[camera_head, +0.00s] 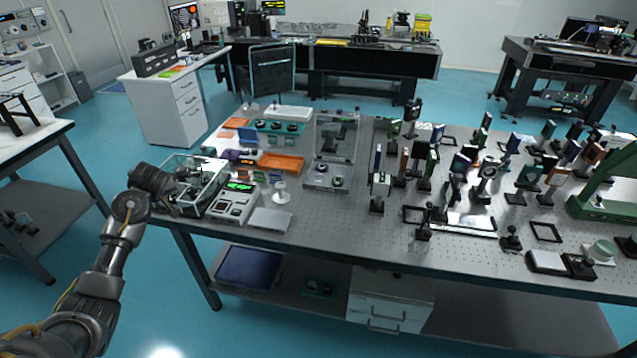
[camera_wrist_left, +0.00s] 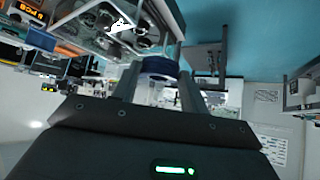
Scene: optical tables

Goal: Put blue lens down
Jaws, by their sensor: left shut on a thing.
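My left gripper (camera_head: 177,182) is at the left end of the main optical table (camera_head: 330,222), at the clear-walled case (camera_head: 212,192). In the left wrist view the fingers (camera_wrist_left: 157,78) are shut on the blue lens (camera_wrist_left: 156,65), a round piece with a dark blue rim and a clear middle. The lens is between the fingertips, close to the edge of the case (camera_wrist_left: 172,20). Whether it touches the case cannot be told. In the head view the lens is too small and hidden to make out. My right gripper is not in view.
A device with a green display (camera_head: 238,187) stands right of the case, with a flat grey plate (camera_head: 270,219) and a white stand (camera_head: 281,192) beside it. An orange tray (camera_head: 283,163) lies behind. Several mounted optics fill the table's right side.

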